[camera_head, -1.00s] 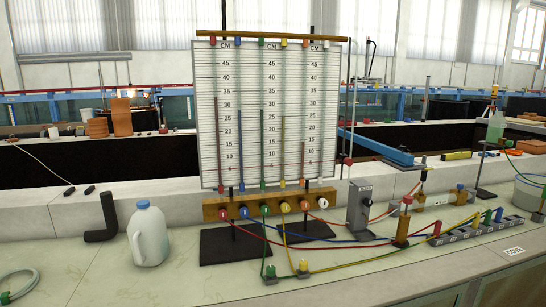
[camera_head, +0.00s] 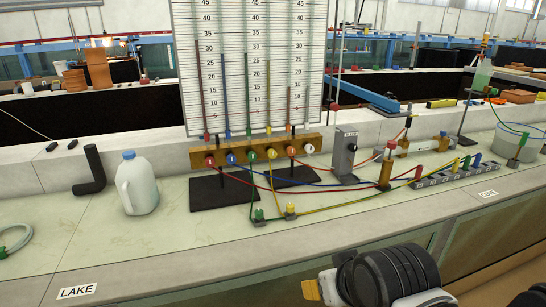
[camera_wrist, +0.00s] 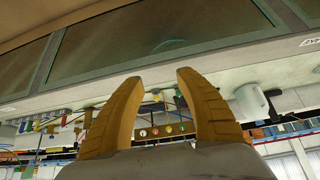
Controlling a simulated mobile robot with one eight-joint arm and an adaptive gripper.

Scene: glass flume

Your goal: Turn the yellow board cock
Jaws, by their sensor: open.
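The yellow board cock (camera_head: 271,153) is a small round knob in a row of coloured cocks on the wooden bar (camera_head: 200,160) below the gauge board. Red and blue cocks (camera_head: 231,158) and a green one sit to its left, orange and white ones to its right. My gripper (camera_wrist: 160,78) shows in the wrist view with its two tan fingers apart and nothing between them.
The gauge board (camera_head: 255,70) stands behind the bar. Coloured tubes and a small yellow-topped fitting (camera_head: 290,208) lie in front. A white jug (camera_head: 137,183) is at left, a grey box (camera_head: 345,150) at right. The front bench strip (camera_head: 180,240) is mostly clear.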

